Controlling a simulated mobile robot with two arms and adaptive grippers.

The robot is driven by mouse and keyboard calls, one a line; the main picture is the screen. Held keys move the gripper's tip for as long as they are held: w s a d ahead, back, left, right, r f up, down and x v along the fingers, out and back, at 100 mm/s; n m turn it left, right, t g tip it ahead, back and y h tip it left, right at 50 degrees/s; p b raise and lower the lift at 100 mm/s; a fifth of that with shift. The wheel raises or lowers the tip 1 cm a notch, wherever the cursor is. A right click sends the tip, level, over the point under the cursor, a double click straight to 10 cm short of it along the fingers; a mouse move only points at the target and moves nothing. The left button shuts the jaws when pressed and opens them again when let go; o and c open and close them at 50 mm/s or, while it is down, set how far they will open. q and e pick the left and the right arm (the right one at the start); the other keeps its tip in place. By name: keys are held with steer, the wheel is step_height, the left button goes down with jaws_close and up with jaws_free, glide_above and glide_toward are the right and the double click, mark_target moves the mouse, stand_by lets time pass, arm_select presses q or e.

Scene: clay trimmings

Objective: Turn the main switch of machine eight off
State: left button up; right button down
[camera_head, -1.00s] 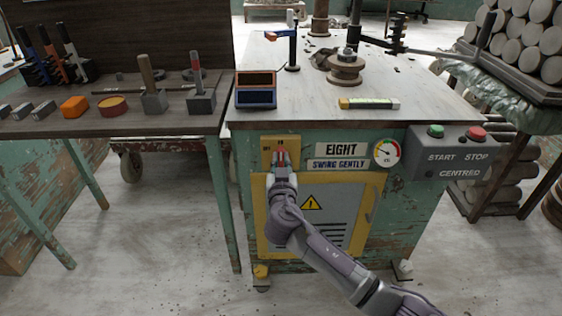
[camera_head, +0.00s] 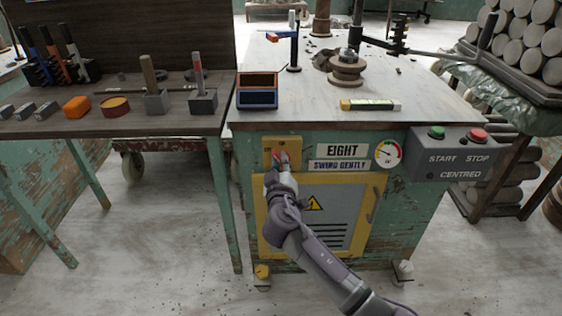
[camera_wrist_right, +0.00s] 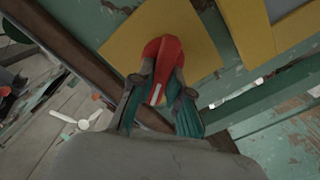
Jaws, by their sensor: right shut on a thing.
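Machine eight (camera_head: 402,205) is a green, worn cabinet with an "EIGHT" sign (camera_head: 342,149) on its front. Its main switch (camera_wrist_right: 163,62) is a red rotary handle with a white mark, on a yellow plate (camera_head: 268,143) left of the sign. My right gripper (camera_head: 280,165) is at the switch, and in the right wrist view its two fingers (camera_wrist_right: 158,92) are closed on both sides of the red handle. The fingers hide part of the handle, and the plate's lettering is too small to read. My left gripper is not in view.
A yellow-framed door (camera_head: 372,215) with a warning sign is below the switch. A grey start/stop box (camera_head: 450,155) juts out at the front right. A dark wooden table (camera_head: 120,122) with tools stands close on the left. Bare floor lies in front.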

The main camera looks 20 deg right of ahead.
steer(key=n, duration=0.2)
steer(key=n+p, duration=0.1)
steer(key=n, duration=0.3)
steer(key=shift+a+f+p, duration=0.2)
steer(key=shift+a+p, duration=0.05)
steer(key=shift+p, duration=0.1)
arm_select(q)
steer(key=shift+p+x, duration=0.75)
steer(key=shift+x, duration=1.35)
arm_select(e)
steer(key=shift+f+n, duration=0.15)
steer(key=shift+n, duration=1.15)
steer(key=shift+f+n, duration=0.15)
steer(key=shift+n, duration=1.15)
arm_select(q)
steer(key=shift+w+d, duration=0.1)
arm_select(e)
steer(key=c, duration=1.1)
jaws_free()
